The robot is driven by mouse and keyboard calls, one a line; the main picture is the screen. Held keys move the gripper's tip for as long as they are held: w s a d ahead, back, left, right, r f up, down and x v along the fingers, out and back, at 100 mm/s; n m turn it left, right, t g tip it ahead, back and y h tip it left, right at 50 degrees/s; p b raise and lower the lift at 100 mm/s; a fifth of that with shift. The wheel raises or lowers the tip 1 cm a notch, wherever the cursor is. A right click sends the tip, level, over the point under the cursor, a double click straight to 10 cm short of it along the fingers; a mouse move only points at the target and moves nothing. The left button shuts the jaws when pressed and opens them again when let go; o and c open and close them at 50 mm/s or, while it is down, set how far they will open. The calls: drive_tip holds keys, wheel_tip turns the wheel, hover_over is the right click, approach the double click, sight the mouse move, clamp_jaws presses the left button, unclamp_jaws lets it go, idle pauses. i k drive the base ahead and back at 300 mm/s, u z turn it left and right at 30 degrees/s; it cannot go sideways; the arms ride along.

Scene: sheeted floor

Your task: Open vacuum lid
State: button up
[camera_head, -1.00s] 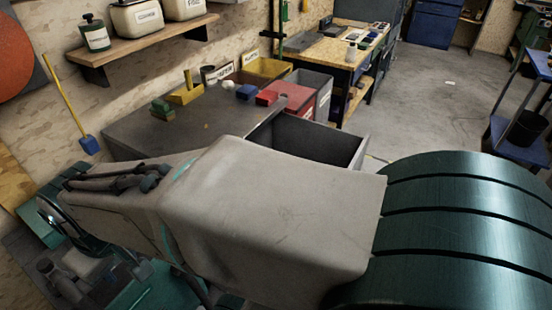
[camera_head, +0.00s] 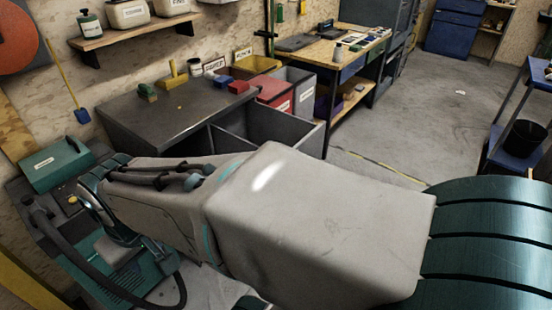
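The vacuum (camera_head: 135,285) is a teal and dark grey machine on the floor at the lower left, with a black hose looping in front of it. A teal, box-shaped part with a white label (camera_head: 57,165) sits at its back; I cannot tell whether this is the lid. My grey arm crosses the picture from the right and ends over the vacuum. My gripper (camera_head: 97,212) is at the arm's left end, dark and partly hidden by the arm. Its fingers cannot be made out, nor whether it touches the vacuum.
A dark grey workbench (camera_head: 150,118) stands against the wall behind my arm, with an open grey bin (camera_head: 318,135) at its right. Red and yellow bins (camera_head: 275,92) stand farther back. A blue-handled broom (camera_head: 82,114) leans on the wall. Open floor (camera_head: 400,120) lies to the right.

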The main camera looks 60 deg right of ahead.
sight(54, 164)
drive_tip(key=k, duration=0.1)
drive_tip(key=z, duration=2.1)
drive_tip(key=i, duration=0.5)
drive_tip(key=u, duration=2.2)
drive_tip(key=i, duration=1.25)
drive_tip(key=z, duration=0.25)
